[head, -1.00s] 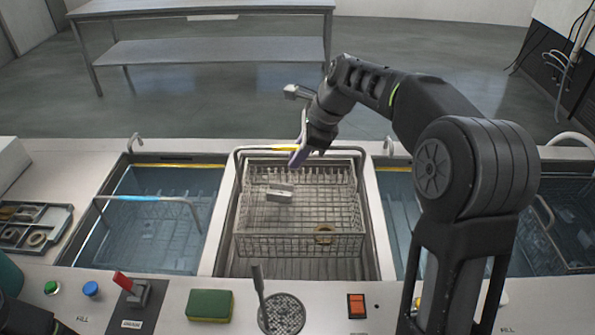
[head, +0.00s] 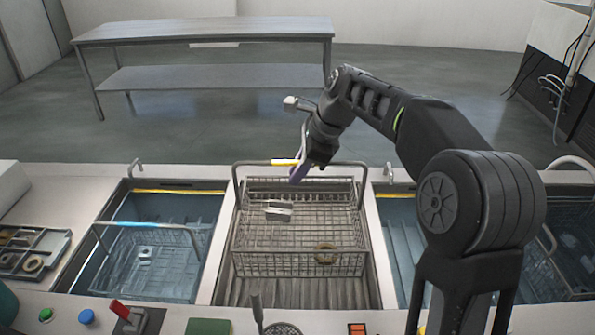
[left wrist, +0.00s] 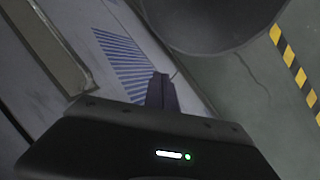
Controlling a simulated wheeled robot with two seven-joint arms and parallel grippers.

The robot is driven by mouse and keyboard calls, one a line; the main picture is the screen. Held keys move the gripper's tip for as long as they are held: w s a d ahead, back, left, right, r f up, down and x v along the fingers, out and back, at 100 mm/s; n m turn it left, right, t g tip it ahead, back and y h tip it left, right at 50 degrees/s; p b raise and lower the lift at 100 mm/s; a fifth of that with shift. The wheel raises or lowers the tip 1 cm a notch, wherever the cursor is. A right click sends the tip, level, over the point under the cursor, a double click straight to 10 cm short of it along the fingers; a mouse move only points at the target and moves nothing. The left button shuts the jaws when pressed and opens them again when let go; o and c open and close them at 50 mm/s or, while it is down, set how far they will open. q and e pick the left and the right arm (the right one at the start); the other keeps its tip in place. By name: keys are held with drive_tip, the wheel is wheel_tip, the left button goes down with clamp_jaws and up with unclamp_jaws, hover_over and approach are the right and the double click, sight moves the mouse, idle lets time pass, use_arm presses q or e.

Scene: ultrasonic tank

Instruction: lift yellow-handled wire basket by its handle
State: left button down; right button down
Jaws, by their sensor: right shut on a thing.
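The wire basket (head: 300,267) is in the middle tank and looks roughly level. Its hoop handle stands upright, rising above the tank's back edge, with a yellow grip (head: 284,162) on its top bar. My right gripper (head: 299,173), with purple fingertips, is shut on the handle at the right end of the yellow grip. The arm partly hides the top bar.
The middle tank (head: 300,295) has side walls close to the basket. A blue-handled basket (head: 145,226) sits in the left tank, and another tank lies at the right behind my arm. A parts tray (head: 35,254) is at far left. A red-handled lever (head: 121,311) stands in front.

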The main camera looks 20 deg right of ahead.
drive_tip(key=shift+r+p, duration=2.6)
drive_tip(key=shift+r, duration=1.4)
